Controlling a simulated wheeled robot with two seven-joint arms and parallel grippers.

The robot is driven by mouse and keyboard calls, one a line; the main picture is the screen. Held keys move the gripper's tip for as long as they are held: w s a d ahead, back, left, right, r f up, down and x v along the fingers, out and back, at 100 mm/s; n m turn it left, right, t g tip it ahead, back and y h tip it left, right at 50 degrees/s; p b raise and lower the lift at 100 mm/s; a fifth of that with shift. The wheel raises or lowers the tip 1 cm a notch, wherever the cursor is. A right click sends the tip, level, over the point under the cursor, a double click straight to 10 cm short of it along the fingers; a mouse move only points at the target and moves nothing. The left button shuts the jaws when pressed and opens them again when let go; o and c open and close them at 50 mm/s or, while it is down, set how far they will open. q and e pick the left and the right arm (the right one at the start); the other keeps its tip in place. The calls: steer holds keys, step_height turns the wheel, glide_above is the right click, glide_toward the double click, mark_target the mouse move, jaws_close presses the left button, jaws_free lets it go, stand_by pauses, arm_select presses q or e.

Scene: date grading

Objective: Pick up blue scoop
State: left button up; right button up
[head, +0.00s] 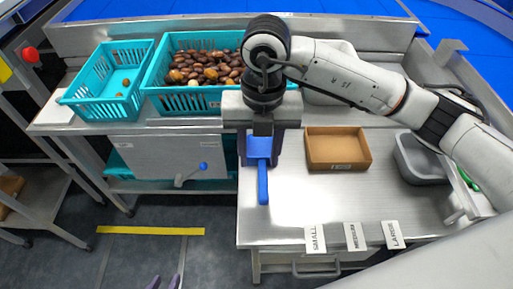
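The blue scoop (263,185) is at the left part of the steel worktop, its handle towards the front and its wide part towards the back. My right gripper (262,150) points down over the scoop's wide part, one finger on each side of it. The fingers stand apart, and I cannot tell whether they touch the scoop. At the bottom edge, two purple tips, which look like my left gripper (165,282), stand apart with nothing seen between them. The rest of that gripper is out of frame.
A cardboard tray (337,166) and a grey bin (416,180) stand right of the scoop. A teal crate of dates (195,103) and a sparser teal crate (94,110) stand at back left. Size cards (315,239) lie along the front edge. The worktop centre is clear.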

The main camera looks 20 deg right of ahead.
mark_target(263, 173)
steer(key=shift+h, duration=0.3)
steer(key=f, duration=0.2)
steer(key=d+f, duration=0.1)
steer(key=f, duration=0.1)
steer(key=shift+w, duration=0.25)
steer(key=shift+w+d+f+p, duration=0.1)
steer(key=shift+f+p, duration=0.15)
steer(key=shift+f, duration=1.2)
steer(key=shift+w+f+p, duration=0.1)
steer(key=shift+f+p, duration=0.15)
steer(key=shift+f, duration=1.2)
jaws_close()
